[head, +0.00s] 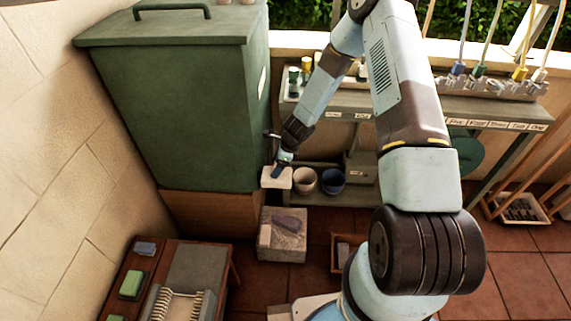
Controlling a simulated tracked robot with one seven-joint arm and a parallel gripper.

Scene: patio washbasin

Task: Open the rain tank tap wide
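The rain tank (180,110) is a tall dark green box with a handled lid, at the left on a brown wooden base. A small dark fitting (270,134) juts from the tank's right side and may be the tap; its handle position is too small to tell. My gripper (279,170) points down just beside the tank's lower right edge, below that fitting. Its fingers are small and partly merge with a pale block-shaped thing (277,180) under them. I cannot tell whether they touch it or the tap, or whether they are open.
A stone block (283,240) with a dark object on top stands on the tiled floor below. A shelf bench (420,104) with pots and hose fittings runs along the back. A low wooden table (195,262) is at lower left. Wooden poles lean at right.

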